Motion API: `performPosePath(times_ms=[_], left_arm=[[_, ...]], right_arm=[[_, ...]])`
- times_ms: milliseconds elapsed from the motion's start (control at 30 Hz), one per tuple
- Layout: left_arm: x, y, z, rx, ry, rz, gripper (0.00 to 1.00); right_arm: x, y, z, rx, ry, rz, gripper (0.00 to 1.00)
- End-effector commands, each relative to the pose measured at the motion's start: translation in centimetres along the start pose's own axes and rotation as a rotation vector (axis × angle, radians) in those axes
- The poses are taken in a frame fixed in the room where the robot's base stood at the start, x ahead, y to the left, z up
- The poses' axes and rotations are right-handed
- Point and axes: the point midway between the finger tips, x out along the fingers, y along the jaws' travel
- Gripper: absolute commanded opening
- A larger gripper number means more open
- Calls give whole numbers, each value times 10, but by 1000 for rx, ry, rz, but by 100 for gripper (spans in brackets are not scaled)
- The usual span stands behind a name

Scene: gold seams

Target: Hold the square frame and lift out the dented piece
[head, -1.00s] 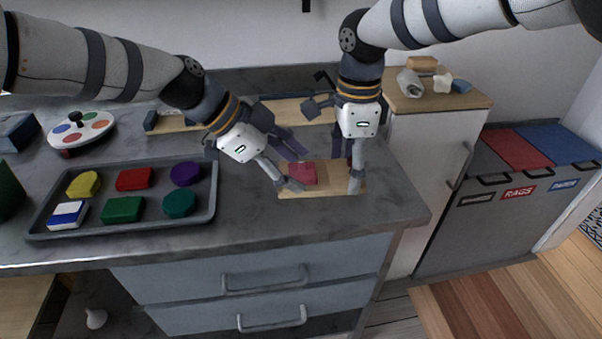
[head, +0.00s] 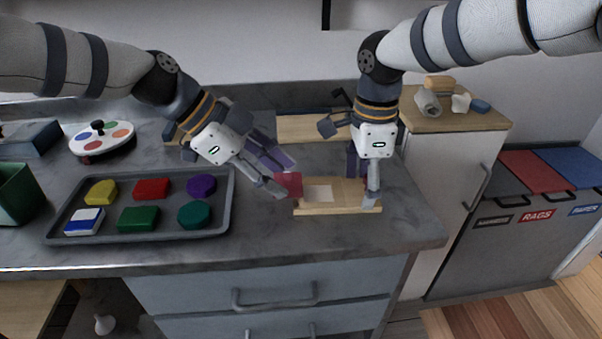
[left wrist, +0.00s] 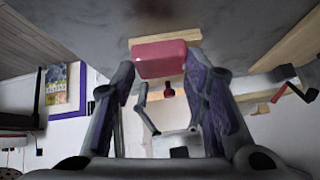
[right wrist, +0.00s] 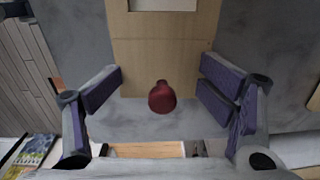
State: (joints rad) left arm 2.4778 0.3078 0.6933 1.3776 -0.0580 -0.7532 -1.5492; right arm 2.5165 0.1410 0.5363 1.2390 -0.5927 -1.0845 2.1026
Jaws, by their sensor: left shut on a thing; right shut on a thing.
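The red square piece (head: 289,184) is between the fingertips of my left gripper (head: 280,177), held up and tilted at the left end of the wooden frame (head: 338,210). It also fills the space between the fingertips in the left wrist view (left wrist: 160,58). No dent can be made out. The frame lies on the counter with its pale square opening (head: 319,193) empty. My right gripper (head: 363,184) is shut on the frame's right end. In the right wrist view its fingers flank the board (right wrist: 140,60), with a red knob (right wrist: 162,97) between them.
A grey tray (head: 226,205) with several coloured shapes stands left of the frame. A round palette (head: 103,140) and a green bin (head: 18,190) are further left. A board (head: 310,128) lies behind the arms. The counter's front strip is clear.

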Motion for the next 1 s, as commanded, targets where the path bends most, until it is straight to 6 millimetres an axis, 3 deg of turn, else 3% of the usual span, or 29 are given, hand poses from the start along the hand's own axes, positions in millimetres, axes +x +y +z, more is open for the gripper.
performPosePath(times_ms=[200,433,567,1000], left_arm=[[-45,10,51,-5,4,-5,0],[-76,18,86,-2,3,-4,0],[-85,19,90,0,3,-5,0],[-107,15,72,0,2,-6,0]], right_arm=[[6,3,-2,0,5,15,56],[6,4,-1,-1,5,16,54],[6,4,-1,-1,6,17,54],[6,4,-1,-1,6,19,54]])
